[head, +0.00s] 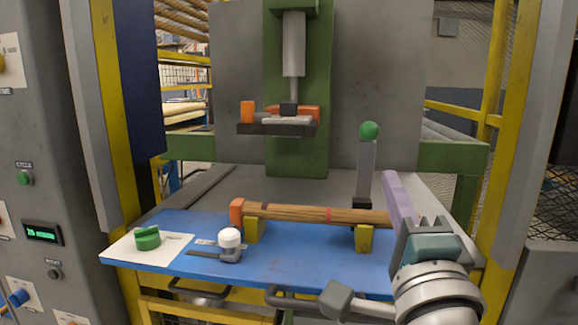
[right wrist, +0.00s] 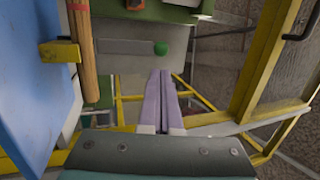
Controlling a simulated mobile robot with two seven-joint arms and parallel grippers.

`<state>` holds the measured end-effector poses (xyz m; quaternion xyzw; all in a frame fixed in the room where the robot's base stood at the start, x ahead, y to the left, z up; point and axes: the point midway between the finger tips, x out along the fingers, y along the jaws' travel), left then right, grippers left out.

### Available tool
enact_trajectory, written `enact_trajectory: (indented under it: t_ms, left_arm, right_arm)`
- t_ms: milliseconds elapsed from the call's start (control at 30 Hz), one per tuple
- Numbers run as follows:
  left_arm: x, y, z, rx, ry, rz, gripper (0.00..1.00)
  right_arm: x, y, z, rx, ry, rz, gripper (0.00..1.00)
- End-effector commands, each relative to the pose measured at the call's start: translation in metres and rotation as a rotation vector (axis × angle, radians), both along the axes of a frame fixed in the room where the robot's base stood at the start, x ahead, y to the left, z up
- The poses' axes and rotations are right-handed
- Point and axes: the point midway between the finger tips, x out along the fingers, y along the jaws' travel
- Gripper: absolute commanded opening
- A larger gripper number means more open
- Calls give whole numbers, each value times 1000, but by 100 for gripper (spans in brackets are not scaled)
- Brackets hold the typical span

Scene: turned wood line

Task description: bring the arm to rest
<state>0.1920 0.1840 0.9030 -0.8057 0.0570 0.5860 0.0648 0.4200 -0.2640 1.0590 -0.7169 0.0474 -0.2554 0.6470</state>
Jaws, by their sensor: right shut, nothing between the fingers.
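My right gripper (head: 392,180) is at the right of the blue table, beside the right end of the wooden rod. Its two lilac fingers are shut together with nothing between them. They also show in the right wrist view (right wrist: 161,75), pointing away from the teal gripper body. The fingers are apart from the rod. My left gripper is not in view.
A wooden rod (head: 300,212) with a red band lies across yellow supports (head: 364,240) on the blue table (head: 290,262). Behind it stands a green-knobbed lever (head: 368,131), close to my right gripper. A yellow frame post (head: 515,170) stands at the right.

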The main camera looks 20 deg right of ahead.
Motion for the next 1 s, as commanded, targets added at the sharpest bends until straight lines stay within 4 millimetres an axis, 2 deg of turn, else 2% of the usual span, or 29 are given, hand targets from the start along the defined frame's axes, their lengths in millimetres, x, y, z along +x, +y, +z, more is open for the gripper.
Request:
enact_trajectory:
  t_ms: [100,233,433,533,667,700,800,900,1000]
  left_arm:
    - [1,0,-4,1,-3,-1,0]
    - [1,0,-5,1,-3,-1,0]
    - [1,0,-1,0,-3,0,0]
    - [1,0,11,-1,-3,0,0]
    - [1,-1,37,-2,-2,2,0]
    - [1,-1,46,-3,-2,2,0]
    - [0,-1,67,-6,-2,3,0]
    - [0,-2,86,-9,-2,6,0]
    - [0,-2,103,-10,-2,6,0]
  right_arm:
    - [-18,8,-9,0,3,1,0]
    - [-28,13,-12,-1,0,0,0]
    - [-30,19,-8,-18,12,21,0]
    - [-24,39,5,-99,70,115,0]
    - [-21,90,21,-328,231,334,0]
    - [-24,107,22,-421,297,410,0]
    - [-41,139,15,-656,477,585,0]
    - [-71,153,0,-883,677,737,0]
    - [-107,148,-13,-1079,883,859,0]
